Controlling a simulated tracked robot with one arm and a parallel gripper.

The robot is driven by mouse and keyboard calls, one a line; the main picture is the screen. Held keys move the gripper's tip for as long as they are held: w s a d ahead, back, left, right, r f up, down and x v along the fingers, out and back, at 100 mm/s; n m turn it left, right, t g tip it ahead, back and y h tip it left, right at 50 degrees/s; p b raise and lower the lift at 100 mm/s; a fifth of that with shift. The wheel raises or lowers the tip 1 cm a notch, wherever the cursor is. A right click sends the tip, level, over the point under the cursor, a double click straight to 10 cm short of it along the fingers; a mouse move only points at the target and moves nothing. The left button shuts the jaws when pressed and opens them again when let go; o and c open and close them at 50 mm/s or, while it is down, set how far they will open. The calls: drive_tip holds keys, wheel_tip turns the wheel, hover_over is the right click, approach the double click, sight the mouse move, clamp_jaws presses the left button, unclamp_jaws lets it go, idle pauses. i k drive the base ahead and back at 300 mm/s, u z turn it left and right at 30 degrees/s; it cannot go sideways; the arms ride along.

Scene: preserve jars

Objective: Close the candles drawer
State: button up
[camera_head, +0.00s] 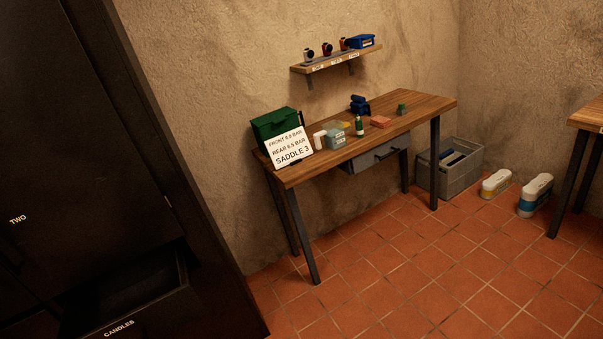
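The candles drawer (140,313) is at the lower left, in a tall dark cabinet (80,110). It is pulled out, and its front carries a white label reading CANDLES. The part of its inside that shows is dark, and I cannot make out any contents. The bottom of the drawer front is cut off by the picture edge. My gripper is not in view.
A wooden table (425,104) with a grey drawer (372,159) stands against the back wall, holding several small items and a white sign (290,149). A grey crate (462,178) and two bottle-like packs stand on the floor. The tiled floor in front is clear.

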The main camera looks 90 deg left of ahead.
sight(152, 295)
drive_tip(key=u, duration=0.95)
drive_tip(key=i, duration=0.1)
drive_tip(key=u, duration=2.65)
drive_tip(key=k, duration=0.55)
drive_tip(key=u, duration=0.25)
drive_tip(key=i, duration=0.55)
drive_tip(key=z, duration=0.1)
